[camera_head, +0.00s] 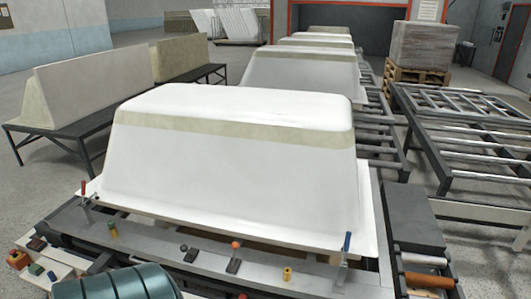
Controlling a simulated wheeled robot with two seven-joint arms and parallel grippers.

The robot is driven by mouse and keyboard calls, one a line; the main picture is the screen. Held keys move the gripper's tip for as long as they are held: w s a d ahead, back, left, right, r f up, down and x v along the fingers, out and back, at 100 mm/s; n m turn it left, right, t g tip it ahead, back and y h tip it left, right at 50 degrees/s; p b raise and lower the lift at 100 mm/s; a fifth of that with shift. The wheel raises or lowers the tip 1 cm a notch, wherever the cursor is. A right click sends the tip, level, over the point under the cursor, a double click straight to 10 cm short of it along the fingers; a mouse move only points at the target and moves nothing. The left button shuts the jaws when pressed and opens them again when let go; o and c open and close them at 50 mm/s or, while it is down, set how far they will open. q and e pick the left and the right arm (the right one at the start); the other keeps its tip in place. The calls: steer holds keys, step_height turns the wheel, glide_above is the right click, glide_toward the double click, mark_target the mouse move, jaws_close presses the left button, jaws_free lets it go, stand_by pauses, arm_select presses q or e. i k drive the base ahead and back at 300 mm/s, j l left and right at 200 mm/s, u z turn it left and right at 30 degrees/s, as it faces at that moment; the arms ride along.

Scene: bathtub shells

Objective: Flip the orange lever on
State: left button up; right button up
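A small lever with an orange-red ball knob (236,245) stands on the grey front rail of the machine, below the middle of the white tub shell. Its dark base plate (233,265) lies just in front of the knob. The knob sits at the far end of the plate; the lever's stem is too small to make out clearly. Neither of my grippers shows in the head view, and nothing is seen touching the lever.
A similar dark-knobbed lever (184,248) is left of the orange one. Yellow knobs (112,229) (287,274), a red-handled clamp (84,188) and a blue-handled clamp (346,243) line the rail. The white tub shell (235,165) stands behind. Rollers (427,279) are at right.

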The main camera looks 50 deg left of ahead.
mark_target(235, 244)
steer(key=u, duration=1.95)
